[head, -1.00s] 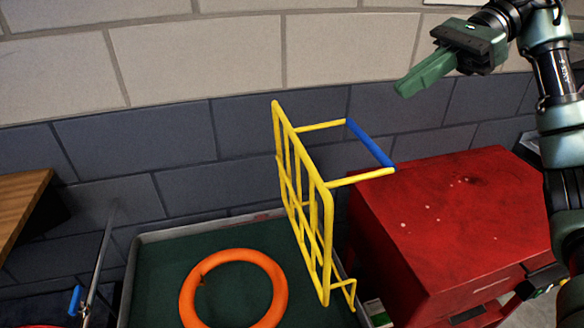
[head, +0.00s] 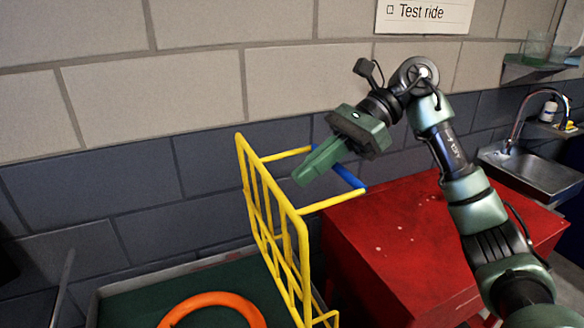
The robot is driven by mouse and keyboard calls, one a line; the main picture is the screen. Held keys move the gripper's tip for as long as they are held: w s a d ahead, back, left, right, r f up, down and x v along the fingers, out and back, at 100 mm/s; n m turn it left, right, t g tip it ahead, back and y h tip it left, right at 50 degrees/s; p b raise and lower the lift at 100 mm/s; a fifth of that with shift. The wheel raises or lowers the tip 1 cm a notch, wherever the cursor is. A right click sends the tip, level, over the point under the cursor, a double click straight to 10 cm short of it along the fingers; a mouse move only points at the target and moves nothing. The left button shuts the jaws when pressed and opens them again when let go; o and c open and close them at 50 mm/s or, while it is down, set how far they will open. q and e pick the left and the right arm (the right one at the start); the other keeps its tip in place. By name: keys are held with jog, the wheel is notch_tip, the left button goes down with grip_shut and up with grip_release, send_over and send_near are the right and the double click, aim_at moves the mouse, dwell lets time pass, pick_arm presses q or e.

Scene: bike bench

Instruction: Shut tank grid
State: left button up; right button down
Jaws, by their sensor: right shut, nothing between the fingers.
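The yellow tank grid (head: 272,224) stands raised, close to upright, at the right side of the tank (head: 215,262). Its blue handle bar (head: 346,175) sticks out to the right on two yellow rods. The tank is open and has a dark green inside, with an orange ring (head: 212,304) in it, cut off by the lower edge. My right gripper (head: 305,176) is shut and empty. Its green fingers point down and left, by the blue bar, and overlap part of it in the picture. I cannot tell if they touch it. My left gripper is not in view.
A red cabinet (head: 405,235) stands right of the tank, below my right arm. A metal sink (head: 530,168) is at the far right. A brick wall (head: 110,190) runs behind, with a "Test ride" sign (head: 424,14).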

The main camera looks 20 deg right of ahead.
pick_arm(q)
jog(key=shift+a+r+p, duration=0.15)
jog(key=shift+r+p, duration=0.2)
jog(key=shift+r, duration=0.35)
pick_arm(e)
jog(key=a, duration=0.3)
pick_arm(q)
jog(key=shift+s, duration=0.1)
